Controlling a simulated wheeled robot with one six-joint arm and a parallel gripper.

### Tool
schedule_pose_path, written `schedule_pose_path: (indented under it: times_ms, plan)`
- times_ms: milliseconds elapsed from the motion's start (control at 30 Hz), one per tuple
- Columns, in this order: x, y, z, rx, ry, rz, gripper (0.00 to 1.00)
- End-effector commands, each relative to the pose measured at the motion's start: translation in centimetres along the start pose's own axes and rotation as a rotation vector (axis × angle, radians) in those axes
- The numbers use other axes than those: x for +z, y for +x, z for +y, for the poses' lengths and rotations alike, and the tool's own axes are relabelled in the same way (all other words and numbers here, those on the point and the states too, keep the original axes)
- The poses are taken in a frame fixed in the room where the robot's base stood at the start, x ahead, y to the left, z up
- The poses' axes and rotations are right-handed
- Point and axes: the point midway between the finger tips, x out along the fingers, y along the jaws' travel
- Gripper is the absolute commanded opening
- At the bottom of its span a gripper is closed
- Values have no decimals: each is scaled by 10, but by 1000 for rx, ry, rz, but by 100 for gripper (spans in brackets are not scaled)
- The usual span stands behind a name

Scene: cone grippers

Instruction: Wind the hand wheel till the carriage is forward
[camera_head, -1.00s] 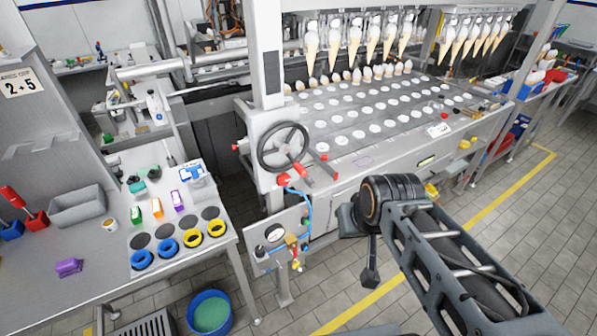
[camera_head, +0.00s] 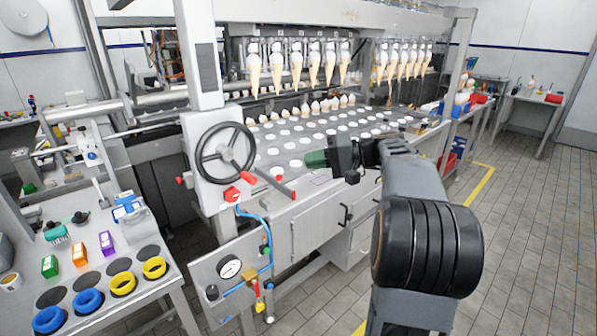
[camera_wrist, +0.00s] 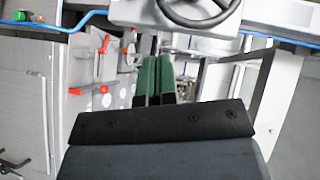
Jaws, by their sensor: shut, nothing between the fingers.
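The hand wheel (camera_head: 225,152) is a dark ring with spokes on a white-grey housing at the near left corner of the cone machine. It also shows upside down at the top of the wrist view (camera_wrist: 190,8). The row of cone grippers (camera_head: 297,65) holds cones hanging above the perforated table (camera_head: 340,130); I cannot tell which part is the carriage. My gripper (camera_head: 316,158), with green fingers, is to the right of the wheel and apart from it. In the wrist view its fingers (camera_wrist: 153,75) lie together with nothing between them.
Red handles (camera_head: 275,178) stick out just below and right of the wheel. A panel with a gauge (camera_head: 229,267) and blue hose stands in front. A side table with blue and yellow rings (camera_head: 122,283) is at the left. The tiled floor at the right is free.

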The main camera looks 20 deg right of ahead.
Motion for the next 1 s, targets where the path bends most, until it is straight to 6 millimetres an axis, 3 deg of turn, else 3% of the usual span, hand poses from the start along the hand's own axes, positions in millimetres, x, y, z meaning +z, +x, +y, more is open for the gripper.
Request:
schedule_pose_path:
  times_ms: [467,700,1000]
  plan:
    - [2,88,-2,3,2,-3,0]
    - [22,105,-1,3,3,-1,0]
    - [29,112,0,4,2,0,0]
